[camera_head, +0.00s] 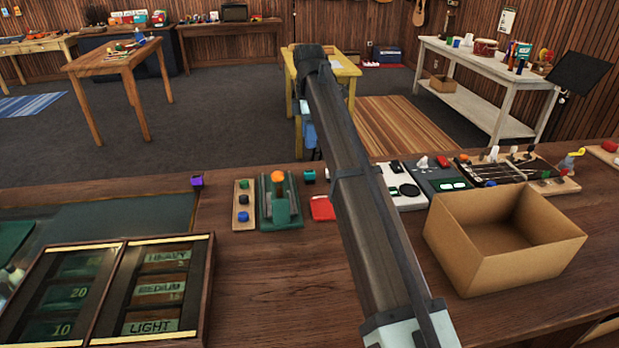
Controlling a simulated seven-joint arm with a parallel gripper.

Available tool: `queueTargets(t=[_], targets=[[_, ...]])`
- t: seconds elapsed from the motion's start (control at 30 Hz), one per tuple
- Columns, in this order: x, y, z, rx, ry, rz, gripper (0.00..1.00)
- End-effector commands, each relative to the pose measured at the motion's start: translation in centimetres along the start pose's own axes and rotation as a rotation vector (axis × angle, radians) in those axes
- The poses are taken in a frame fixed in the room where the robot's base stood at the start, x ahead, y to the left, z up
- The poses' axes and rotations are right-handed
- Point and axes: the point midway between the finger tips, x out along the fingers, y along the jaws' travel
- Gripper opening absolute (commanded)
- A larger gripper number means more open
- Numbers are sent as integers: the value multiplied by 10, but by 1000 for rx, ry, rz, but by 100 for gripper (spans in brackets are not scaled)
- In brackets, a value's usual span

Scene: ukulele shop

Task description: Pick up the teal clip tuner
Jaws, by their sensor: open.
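A small teal-and-black block that looks like the teal clip tuner (309,176) sits on the wooden counter, left of my long dark arm link and behind a red item. My gripper (316,154) is mostly hidden behind that link. Only a small dark part shows below the blue and white wrist pieces, above and apart from the tuner in the picture. Its fingers are too small and covered to make out clearly, and nothing is seen held in it.
A purple block (197,181) stands farther left. A green device with an orange knob (279,205), a wooden strip with knobs (243,206) and a red item (322,208) are close to the tuner. An open cardboard box (468,256) stands right. The front middle counter is clear.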

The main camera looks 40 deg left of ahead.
Motion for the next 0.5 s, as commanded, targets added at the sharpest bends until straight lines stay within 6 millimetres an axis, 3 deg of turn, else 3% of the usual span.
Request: queueTargets(t=[0.5], targets=[[76,0,1,1,0,0,54]])
